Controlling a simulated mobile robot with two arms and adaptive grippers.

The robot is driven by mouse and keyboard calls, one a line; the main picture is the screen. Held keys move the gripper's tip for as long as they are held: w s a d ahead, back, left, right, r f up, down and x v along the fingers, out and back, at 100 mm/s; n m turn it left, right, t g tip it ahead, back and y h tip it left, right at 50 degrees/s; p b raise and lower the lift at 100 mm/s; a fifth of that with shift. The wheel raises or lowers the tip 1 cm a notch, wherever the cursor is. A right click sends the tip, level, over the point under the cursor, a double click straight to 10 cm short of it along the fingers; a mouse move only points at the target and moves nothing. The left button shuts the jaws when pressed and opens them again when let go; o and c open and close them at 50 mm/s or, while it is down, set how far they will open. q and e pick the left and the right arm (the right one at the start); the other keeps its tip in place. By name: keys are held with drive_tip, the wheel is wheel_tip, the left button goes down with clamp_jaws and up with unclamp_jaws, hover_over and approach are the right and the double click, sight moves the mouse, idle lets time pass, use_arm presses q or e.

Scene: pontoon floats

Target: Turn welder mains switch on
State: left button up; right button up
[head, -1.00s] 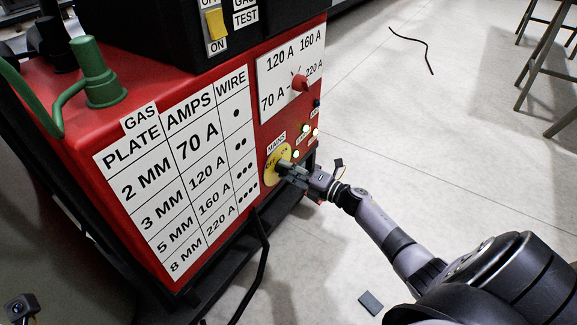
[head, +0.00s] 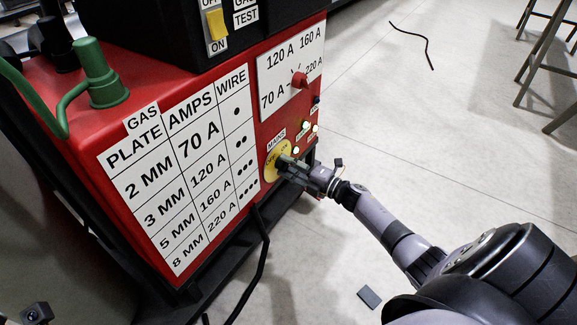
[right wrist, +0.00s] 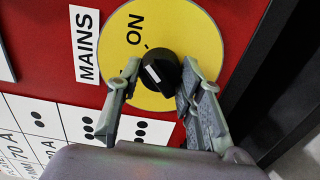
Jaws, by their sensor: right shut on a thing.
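The mains switch is a black knob (right wrist: 160,73) with a white mark, on a round yellow plate (right wrist: 185,30) marked ON, beside a MAINS label. The white mark is on the left part of the knob's face in the right wrist view. The plate also shows on the red welder front in the head view (head: 270,164). My right gripper (right wrist: 155,88) is shut on the knob, one finger on each side. It also shows in the head view (head: 287,166), where it hides most of the knob.
Lit lamps (head: 306,125) and a red amps dial (head: 299,80) sit above the switch. A black box with a yellow switch (head: 215,24) stands on top. A dark cable (head: 262,255) hangs near the front. Open floor lies right, with stools (head: 545,60) farther off.

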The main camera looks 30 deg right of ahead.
drive_tip(key=o, duration=1.2)
drive_tip(key=shift+s, duration=0.1)
drive_tip(key=v, duration=1.2)
